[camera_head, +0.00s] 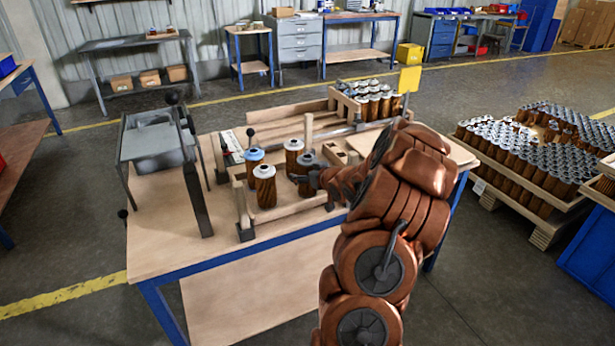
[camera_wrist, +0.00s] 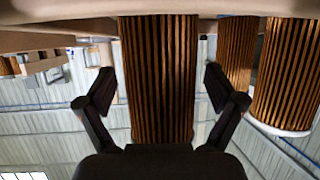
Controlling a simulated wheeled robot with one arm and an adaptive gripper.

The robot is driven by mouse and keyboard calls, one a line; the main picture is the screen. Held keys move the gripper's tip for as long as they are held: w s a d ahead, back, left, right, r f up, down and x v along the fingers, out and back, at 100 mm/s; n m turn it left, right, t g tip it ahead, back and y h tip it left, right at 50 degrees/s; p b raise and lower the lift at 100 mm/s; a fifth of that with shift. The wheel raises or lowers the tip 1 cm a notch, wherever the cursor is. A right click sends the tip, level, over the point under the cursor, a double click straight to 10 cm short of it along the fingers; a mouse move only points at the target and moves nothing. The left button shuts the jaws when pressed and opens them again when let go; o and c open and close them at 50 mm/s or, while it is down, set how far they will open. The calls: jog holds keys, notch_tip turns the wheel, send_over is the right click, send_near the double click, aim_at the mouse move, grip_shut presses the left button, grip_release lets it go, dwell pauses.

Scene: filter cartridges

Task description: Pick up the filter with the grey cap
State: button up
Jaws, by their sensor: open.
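The filter with the grey cap (camera_head: 306,174) stands upright on the wooden table, its cap darker than the others. My gripper (camera_head: 311,180) is at its right side, open, partly hidden behind my arm. In the wrist view, which looks upside down, the filter's brown pleated body (camera_wrist: 158,60) shows between the two open fingers of my gripper (camera_wrist: 158,82), with a small gap on each side.
Wooden rails and posts (camera_head: 241,205) border the filters. A dark upright post (camera_head: 194,180) and a grey bin (camera_head: 155,140) stand to the left. A crate of filters (camera_head: 372,100) sits at the table's back. Two more filters are close by in the wrist view (camera_wrist: 288,80).

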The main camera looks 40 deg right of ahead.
jog(key=c, duration=1.3)
